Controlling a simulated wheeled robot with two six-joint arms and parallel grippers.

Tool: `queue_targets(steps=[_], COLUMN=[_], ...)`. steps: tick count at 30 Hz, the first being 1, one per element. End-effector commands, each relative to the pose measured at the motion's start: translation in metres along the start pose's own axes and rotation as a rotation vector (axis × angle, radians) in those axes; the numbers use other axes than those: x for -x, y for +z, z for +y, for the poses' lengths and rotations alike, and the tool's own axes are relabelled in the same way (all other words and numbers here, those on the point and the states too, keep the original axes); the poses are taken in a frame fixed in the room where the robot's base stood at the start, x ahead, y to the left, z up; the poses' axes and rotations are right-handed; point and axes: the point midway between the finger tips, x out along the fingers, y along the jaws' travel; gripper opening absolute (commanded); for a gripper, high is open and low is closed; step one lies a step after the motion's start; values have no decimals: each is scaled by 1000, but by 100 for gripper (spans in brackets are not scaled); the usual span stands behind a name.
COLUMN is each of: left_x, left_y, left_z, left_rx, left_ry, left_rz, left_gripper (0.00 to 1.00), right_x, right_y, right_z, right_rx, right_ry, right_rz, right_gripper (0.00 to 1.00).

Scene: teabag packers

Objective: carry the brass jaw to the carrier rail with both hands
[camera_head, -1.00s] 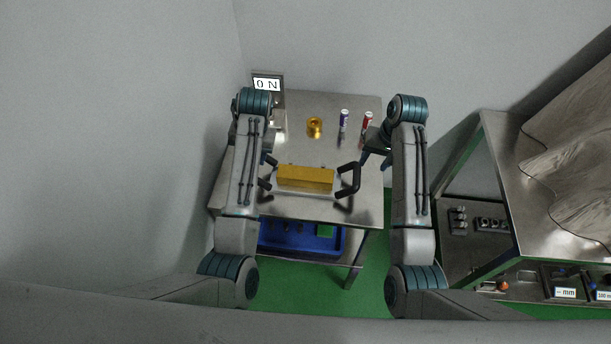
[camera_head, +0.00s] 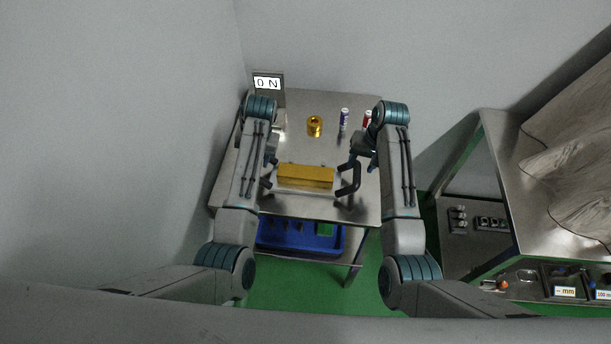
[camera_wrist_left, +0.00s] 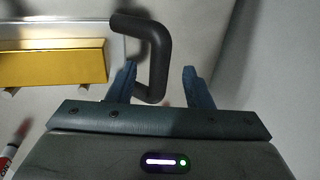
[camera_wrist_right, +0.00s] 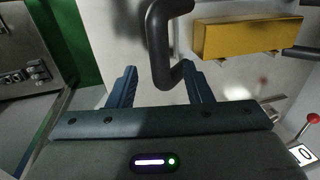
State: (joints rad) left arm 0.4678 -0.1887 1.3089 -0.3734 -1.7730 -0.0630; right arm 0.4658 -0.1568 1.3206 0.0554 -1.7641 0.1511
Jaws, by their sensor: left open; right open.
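The brass jaw (camera_head: 305,177) is a gold block lying across the steel table, with a black loop handle at each end. My right gripper (camera_head: 371,160) is open beside the right handle (camera_head: 350,178); in the right wrist view that handle (camera_wrist_right: 160,40) reaches down between the open fingers (camera_wrist_right: 160,82). My left gripper (camera_head: 271,158) is by the left handle, partly hidden by its arm. In the left wrist view the left handle (camera_wrist_left: 158,50) lies between the open fingers (camera_wrist_left: 160,85), nearer one finger. I cannot pick out the carrier rail for sure.
Behind the jaw stand a brass ring (camera_head: 314,126), a blue-white can (camera_head: 344,119) and a red-white can (camera_head: 368,117). A display (camera_head: 267,84) stands at the back left. A blue crate (camera_head: 300,238) sits under the table (camera_head: 300,108). A second bench is at right.

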Motion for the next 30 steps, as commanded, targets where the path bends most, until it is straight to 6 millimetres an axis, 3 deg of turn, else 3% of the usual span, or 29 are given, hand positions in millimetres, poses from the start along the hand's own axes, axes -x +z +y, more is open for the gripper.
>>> queue_targets(steps=[3, 9, 20, 27, 30], left_x=[-20, -39, -44, -43, -43], left_y=[1, 0, 0, 0, 0], left_z=[0, 0, 0, 0, 0], left_rx=[0, 0, 0, 0, 0], left_ry=[0, 0, 1, 1, 1], left_rz=[-3, 0, 0, 0, 1], left_gripper=[46, 46, 46, 3, 0], right_x=[-20, -39, -44, -44, -43], right_y=[1, 0, 0, 0, 0], right_z=[0, 0, 0, 0, 0], right_rx=[0, 0, 0, 0, 0], right_ry=[0, 0, 0, 0, 0], right_rz=[-3, -1, 1, 1, 1], right_gripper=[46, 46, 46, 2, 0])
